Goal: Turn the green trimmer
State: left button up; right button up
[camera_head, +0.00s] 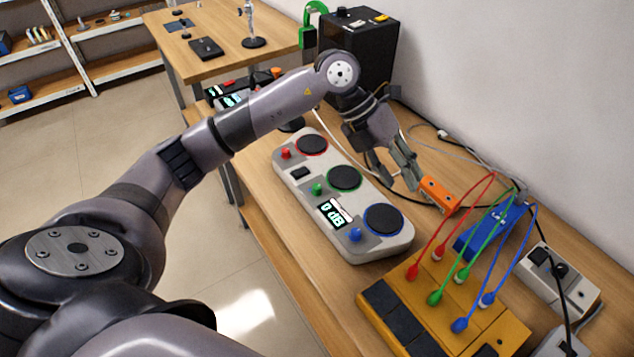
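A pale grey box (293,184) holds three dark round pads ringed in red, green and blue, each with a small coloured knob beside it. The green knob (318,189), which I take as the green trimmer, stands left of the green-ringed pad (345,178). A red knob (285,153) and a blue knob (354,234) are on the same box. My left gripper (396,180) is over the bench to the right of the box, fingers pointing down and spread apart with nothing between them. The green knob is clear of it. My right gripper is not in view.
An orange block (438,196) lies close to my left fingertips. A yellow panel (478,325) with red, green and blue cables stands nearer, beside a blue unit (487,231). A black box (362,42) is behind my arm. Loose cables run along the wall side.

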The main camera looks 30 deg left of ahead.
pick_arm(q)
jog(key=w+a+n+y, duration=0.1)
jog(key=a+y, duration=0.3)
jog(key=a, duration=0.6)
jog(key=n+g+y, duration=0.1)
jog(key=n+y, duration=0.1)
jog(key=y, duration=0.1)
send_near(317, 186)
notch_tip(317, 186, down, 9)
jog(key=p, duration=0.3)
jog(key=shift+d, duration=0.1)
jog(key=shift+c, duration=0.4)
grip_shut()
